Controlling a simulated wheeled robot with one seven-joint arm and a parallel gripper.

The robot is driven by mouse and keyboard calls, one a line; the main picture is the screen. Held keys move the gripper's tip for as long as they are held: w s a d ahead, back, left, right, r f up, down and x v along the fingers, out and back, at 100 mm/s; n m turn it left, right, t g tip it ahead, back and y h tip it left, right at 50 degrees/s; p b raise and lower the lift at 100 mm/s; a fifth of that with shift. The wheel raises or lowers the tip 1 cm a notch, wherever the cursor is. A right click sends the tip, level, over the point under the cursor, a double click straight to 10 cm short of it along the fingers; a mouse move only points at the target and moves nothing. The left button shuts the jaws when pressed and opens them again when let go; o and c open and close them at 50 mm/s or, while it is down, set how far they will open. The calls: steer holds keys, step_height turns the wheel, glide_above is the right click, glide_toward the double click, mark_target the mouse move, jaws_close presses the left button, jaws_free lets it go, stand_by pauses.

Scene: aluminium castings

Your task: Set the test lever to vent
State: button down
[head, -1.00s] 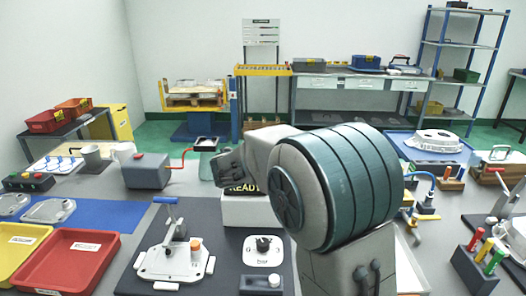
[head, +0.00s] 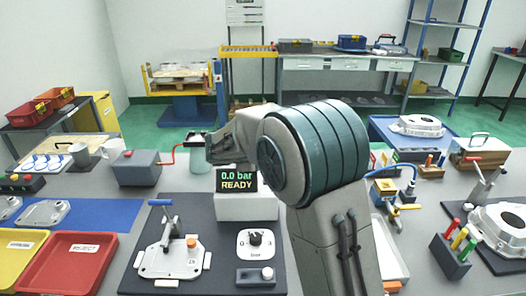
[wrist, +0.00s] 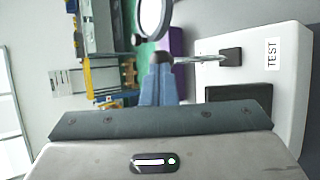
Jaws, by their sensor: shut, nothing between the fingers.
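A white test unit (head: 247,206) stands on the dark mat, its display (head: 237,180) reading "0.0 bar READY". In the wrist view the white housing (wrist: 298,100) carries a TEST label (wrist: 273,53) and a dark square base (wrist: 231,57) with a thin metal rod (wrist: 205,59), which I take for the test lever. The rod reaches toward my shut, empty gripper (wrist: 160,60); I cannot tell whether they touch. In the head view my gripper (head: 216,150) is above and left of the display, its fingertips unclear. Vent markings are not readable.
A clamp fixture with a blue-handled lever (head: 166,218) and a white plate with a black knob (head: 256,243) lie in front of the unit. A red tray (head: 70,262) is front left.

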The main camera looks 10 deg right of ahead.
steer(key=b+v, duration=0.1)
steer(key=v, duration=1.3)
steer(key=shift+f+b, duration=0.2)
steer(key=shift+b, duration=0.15)
steer(key=shift+s, duration=0.1)
steer(key=s+d+f+m+g+y, duration=0.1)
steer(key=s+d+f+m+g, duration=0.15)
steer(key=s+d, duration=0.35)
steer(key=s+d+f+m+g, duration=0.1)
steer(key=s+d+m+g, duration=0.15)
steer(key=s+d, duration=0.3)
steer(key=s+d+f+m+y, duration=0.1)
steer(key=s+f+m+y, duration=0.2)
steer(key=s, duration=0.5)
steer(key=s+d+f+m+g+y, duration=0.1)
steer(key=s+d+f+m+y, duration=0.1)
steer(key=s+m, duration=0.4)
steer(key=shift+s+d+f+y, duration=0.35)
steer(key=shift+s+f, duration=0.35)
steer(key=shift+s, duration=0.35)
